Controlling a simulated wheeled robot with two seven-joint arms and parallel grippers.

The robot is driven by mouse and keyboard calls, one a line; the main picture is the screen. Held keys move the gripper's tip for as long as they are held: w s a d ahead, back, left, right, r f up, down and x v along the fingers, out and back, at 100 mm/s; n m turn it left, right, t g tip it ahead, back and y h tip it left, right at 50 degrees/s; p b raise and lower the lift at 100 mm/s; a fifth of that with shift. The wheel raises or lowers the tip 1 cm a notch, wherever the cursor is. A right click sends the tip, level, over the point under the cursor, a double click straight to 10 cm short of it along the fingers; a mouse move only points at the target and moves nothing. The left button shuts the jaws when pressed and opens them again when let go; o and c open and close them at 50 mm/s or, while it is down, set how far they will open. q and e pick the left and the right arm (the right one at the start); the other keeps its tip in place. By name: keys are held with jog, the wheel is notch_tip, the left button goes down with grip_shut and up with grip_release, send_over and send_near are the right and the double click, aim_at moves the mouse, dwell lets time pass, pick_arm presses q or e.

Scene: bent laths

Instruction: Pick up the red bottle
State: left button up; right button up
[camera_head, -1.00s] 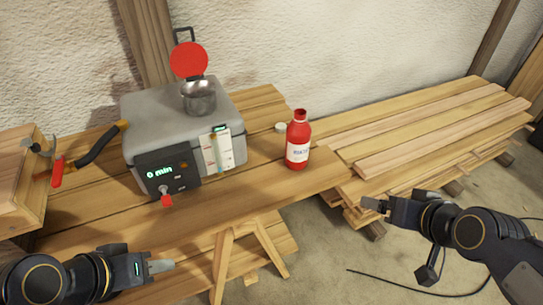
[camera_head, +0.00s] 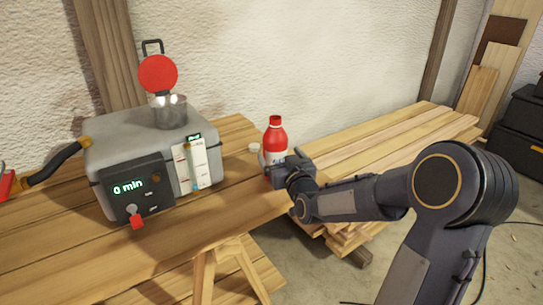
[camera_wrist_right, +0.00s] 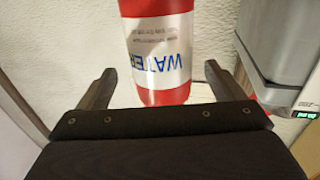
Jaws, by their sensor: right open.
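The red bottle (camera_head: 275,134) stands upright on the wooden workbench (camera_head: 110,248), right of the grey machine. Its white label reads WATER in the right wrist view, where the bottle (camera_wrist_right: 157,88) appears upside down. My right gripper (camera_head: 280,166) is in front of the bottle and hides its lower part in the head view. In the right wrist view my right gripper's fingers (camera_wrist_right: 160,85) are spread wide, with the bottle between or just beyond them and a gap on each side. My left gripper is out of the head view.
The grey machine (camera_head: 110,145) with a "0 min" display stands left of the bottle, a metal pot (camera_head: 170,112) on top. Stacked planks (camera_head: 390,150) lie to the right. Black cases (camera_head: 520,125) stand at the far right.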

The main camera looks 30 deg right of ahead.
aim_at(280, 155)
jog(key=w, duration=0.3)
jog(key=shift+w+d+r, duration=0.2)
jog(key=shift+w+d, duration=0.05)
jog(key=shift+w, duration=0.15)
jog(key=c, duration=1.1)
